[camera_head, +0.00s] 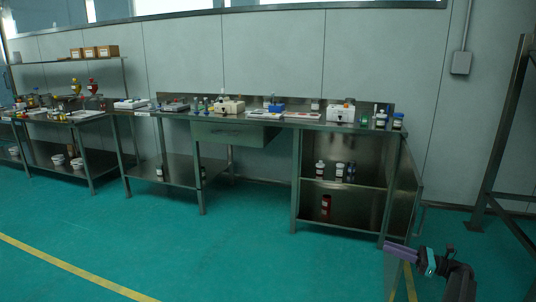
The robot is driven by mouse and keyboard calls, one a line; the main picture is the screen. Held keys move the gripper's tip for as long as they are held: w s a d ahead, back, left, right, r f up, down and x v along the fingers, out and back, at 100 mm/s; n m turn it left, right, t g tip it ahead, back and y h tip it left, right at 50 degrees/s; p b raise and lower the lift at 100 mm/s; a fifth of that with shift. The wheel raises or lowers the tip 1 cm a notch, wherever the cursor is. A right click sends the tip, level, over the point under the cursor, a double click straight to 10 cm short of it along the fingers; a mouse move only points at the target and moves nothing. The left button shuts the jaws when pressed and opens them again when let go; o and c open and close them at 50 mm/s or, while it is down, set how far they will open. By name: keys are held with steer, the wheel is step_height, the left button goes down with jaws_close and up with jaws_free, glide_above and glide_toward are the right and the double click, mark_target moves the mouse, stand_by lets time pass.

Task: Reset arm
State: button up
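My arm (459,277) reaches in at the lower right of the head view, dark and bent, above the green floor. At its end is my gripper (416,258), with a teal part and a long purple part pointing left. The purple part is too small to tell whether it is a finger or something held. I cannot see a gap between fingertips. The gripper is in front of the right end of the steel bench and looks apart from it.
A long steel bench (245,147) with lab devices and bottles stands along the wall. Its lower shelf (343,178) holds several bottles. A steel frame (500,130) stands at the right. Open green floor (240,255) with a yellow line (75,270) lies in front.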

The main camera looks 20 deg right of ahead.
steer(key=w+a+m+t+p, duration=0.1)
steer(key=w+a+m+p, duration=0.15)
steer(key=w+a, duration=0.55)
steer(key=w+a+f+m+t+p, duration=0.1)
steer(key=w+a+m+p, duration=0.2)
steer(key=a, duration=0.8)
steer(key=w+a+m+t+p, duration=0.1)
steer(key=w+a+p, duration=0.1)
steer(key=w+a, duration=0.6)
steer(key=a+f+m+h+p, duration=0.35)
steer(key=a+m+h, duration=0.2)
steer(key=a, duration=0.35)
steer(key=a+f+m+h+p, duration=0.3)
steer(key=a+f+m+h, duration=0.15)
steer(key=a+m, duration=0.35)
steer(key=s+a+f+m+g+h+p, duration=0.25)
steer(key=s+f+m+g, duration=0.35)
steer(key=s+f, duration=0.4)
steer(key=s+a+f+m+g+h+p, duration=0.1)
steer(key=s+a+f+m+g+h, duration=0.15)
steer(key=s+f+m+g, duration=0.75)
steer(key=s+a+r+m+g, duration=0.1)
steer(key=s+r+m+g, duration=0.1)
steer(key=s, duration=1.3)
steer(key=s+a+r+m+g+y, duration=0.1)
steer(key=s+m+g, duration=0.3)
steer(key=s, duration=1.1)
steer(key=shift+s+a+r+m+y, duration=0.3)
steer(key=shift+a+r+m, duration=0.15)
steer(key=shift+a, duration=0.25)
